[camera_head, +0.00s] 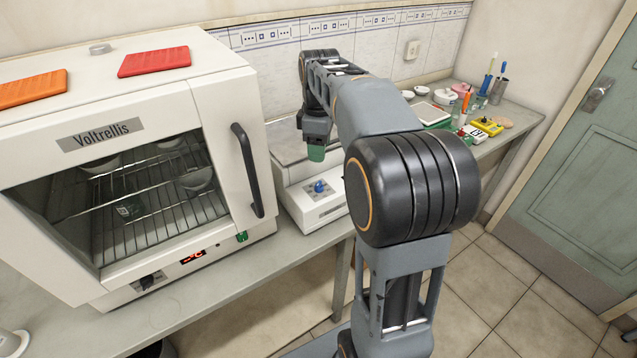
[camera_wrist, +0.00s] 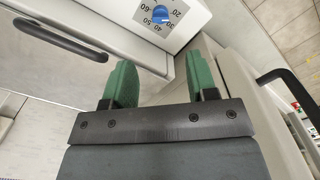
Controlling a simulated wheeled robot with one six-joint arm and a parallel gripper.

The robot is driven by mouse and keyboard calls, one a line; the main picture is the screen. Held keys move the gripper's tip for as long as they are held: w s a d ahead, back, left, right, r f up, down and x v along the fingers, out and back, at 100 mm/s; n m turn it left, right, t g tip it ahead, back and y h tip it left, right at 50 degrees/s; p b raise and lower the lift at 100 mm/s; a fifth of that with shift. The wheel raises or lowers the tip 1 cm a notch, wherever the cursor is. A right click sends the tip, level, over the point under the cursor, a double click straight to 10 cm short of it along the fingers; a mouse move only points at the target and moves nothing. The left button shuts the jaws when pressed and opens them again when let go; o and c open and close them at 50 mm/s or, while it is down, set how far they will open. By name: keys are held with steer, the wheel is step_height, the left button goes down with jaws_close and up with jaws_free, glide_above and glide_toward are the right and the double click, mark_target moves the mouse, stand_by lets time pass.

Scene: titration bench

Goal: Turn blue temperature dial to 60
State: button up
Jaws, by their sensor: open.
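The blue dial (camera_head: 319,187) is on the front panel of a low white device (camera_head: 318,213) on the bench, right of the oven. In the wrist view the blue dial (camera_wrist: 160,14) is at the top edge, partly cut off, with printed numbers 60, 50, 40, 30 and 20 around it. Which number it points to is too small to tell. My gripper (camera_wrist: 160,78) is open and empty, its two green fingers spread, apart from the dial. In the head view my gripper (camera_head: 316,152) is above and behind the dial, near the device's upper part.
A white Voltrellis oven (camera_head: 150,180) stands close on the left, with a black door handle (camera_head: 247,170). In the wrist view, a black handle (camera_wrist: 62,40) lies at left and another (camera_wrist: 285,82) at right. Several small items and tools (camera_head: 480,105) are on the far bench.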

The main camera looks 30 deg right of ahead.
mark_target(319, 183)
step_height(319, 183, down, 11)
steer(key=shift+f+b, duration=0.2)
steer(key=shift+b, duration=0.1)
steer(key=shift+c, duration=0.4)
steer(key=c, duration=0.8)
steer(key=shift+c, duration=0.2)
steer(key=shift+m, duration=0.3)
